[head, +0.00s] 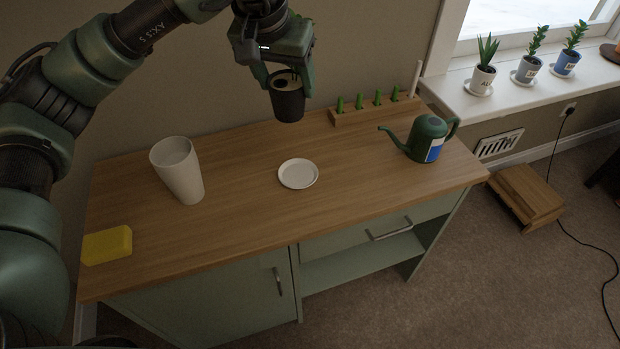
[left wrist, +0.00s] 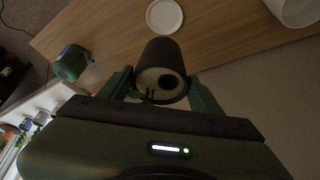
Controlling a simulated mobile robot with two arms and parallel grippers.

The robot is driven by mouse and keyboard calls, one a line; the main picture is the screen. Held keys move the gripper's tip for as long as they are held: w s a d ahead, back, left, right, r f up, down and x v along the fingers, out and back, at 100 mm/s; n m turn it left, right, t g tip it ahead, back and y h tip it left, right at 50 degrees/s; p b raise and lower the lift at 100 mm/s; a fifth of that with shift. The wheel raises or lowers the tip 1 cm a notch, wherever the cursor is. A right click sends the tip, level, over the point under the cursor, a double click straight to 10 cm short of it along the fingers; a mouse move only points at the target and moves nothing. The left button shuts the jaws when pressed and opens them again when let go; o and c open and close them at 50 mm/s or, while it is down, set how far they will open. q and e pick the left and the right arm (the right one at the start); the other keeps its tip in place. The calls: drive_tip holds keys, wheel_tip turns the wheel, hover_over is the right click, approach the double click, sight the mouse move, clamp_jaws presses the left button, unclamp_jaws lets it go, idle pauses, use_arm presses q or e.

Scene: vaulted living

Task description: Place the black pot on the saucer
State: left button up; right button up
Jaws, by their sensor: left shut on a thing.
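The black pot (head: 288,104) hangs upright in the air above the back of the wooden counter. My left gripper (head: 287,80) is shut on it, with a finger on each side near its rim. In the left wrist view the black pot (left wrist: 160,62) sits between the two fingers of my left gripper (left wrist: 165,90). The white saucer (head: 298,173) lies empty on the counter, in front of and below the pot. It also shows in the left wrist view (left wrist: 165,16), apart from the pot. My right gripper is not in view.
A tall white vase (head: 180,172) and a yellow sponge (head: 107,245) stand left on the counter (head: 240,215). A green watering can (head: 427,139) and a wooden rack (head: 365,109) are at right. Potted plants (head: 530,68) line the windowsill. The counter around the saucer is clear.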

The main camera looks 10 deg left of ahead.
sight(291, 75)
use_arm(q)
drive_tip(key=w, duration=0.1)
drive_tip(key=w+f+m, duration=0.1)
drive_tip(key=w, duration=0.1)
drive_tip(key=shift+w+d+f+m+h, duration=0.1)
drive_tip(key=shift+w+f+m+h, duration=0.05)
drive_tip(key=shift+f+m+h, duration=0.2)
drive_tip(key=shift+f+p, duration=0.55)
drive_tip(key=shift+f, duration=9)
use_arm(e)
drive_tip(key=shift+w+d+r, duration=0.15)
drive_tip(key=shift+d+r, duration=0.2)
use_arm(q)
drive_tip(key=shift+f, duration=0.1)
drive_tip(key=o, duration=1.7)
drive_tip(key=shift+c, duration=0.2)
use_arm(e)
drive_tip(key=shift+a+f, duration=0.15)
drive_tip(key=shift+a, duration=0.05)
